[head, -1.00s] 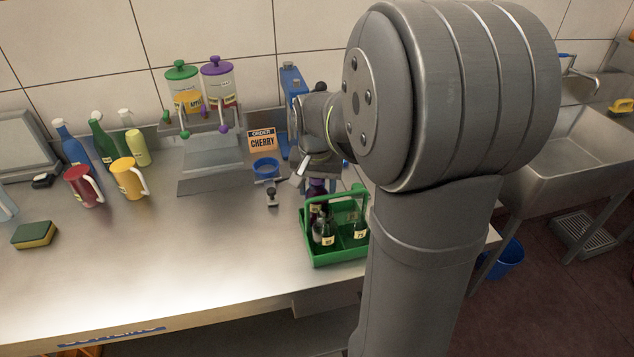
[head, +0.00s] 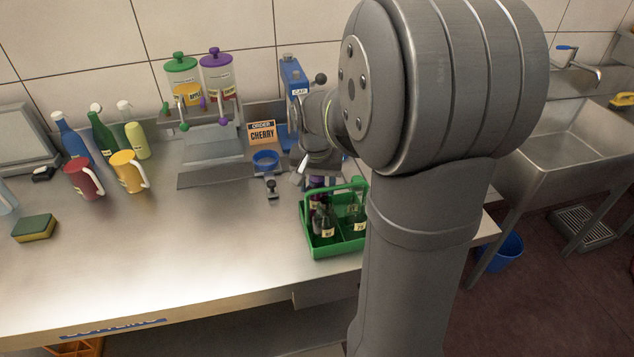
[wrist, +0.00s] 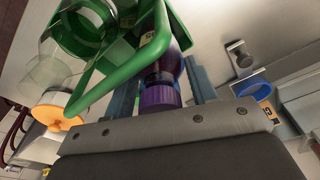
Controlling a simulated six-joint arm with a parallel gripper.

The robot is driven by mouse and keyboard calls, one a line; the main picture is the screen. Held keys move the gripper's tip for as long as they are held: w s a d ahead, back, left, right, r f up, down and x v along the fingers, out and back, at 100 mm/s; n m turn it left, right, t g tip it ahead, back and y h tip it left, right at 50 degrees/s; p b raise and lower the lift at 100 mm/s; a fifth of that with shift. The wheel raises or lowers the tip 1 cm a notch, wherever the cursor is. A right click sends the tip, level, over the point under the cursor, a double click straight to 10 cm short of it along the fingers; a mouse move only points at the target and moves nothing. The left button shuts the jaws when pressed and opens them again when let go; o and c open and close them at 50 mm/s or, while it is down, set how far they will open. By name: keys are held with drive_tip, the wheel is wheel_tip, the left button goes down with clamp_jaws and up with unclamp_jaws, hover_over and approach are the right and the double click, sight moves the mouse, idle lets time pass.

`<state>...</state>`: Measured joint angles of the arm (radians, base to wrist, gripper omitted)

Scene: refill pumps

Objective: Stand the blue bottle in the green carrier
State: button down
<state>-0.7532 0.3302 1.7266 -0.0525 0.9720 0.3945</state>
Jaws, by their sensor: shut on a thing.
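My gripper (wrist: 160,90) is shut on a dark purple bottle (wrist: 168,66) with a purple cap (wrist: 159,98), one finger on each side. In the head view its purple top (head: 317,183) shows at the back left of the green carrier (head: 316,252); whether its base touches the carrier floor is hidden. A blue bottle (head: 72,142) with a white top stands apart at the far left of the counter.
Green (head: 103,138) and yellow-green (head: 137,143) bottles stand beside the blue one. Red (head: 83,181) and yellow (head: 127,174) jugs are in front.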

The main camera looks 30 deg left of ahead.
drive_tip(key=shift+f, duration=0.6)
idle(0.5)
drive_tip(key=c, duration=0.5)
unclamp_jaws()
drive_tip(key=shift+r, duration=0.1)
wheel_tip(320, 180, up, 9)
drive_tip(key=shift+f, duration=0.1)
wheel_tip(320, 180, down, 9)
drive_tip(key=shift+f, duration=0.1)
drive_tip(key=shift+r, duration=0.25)
drive_tip(key=shift+r, duration=0.1)
idle(0.4)
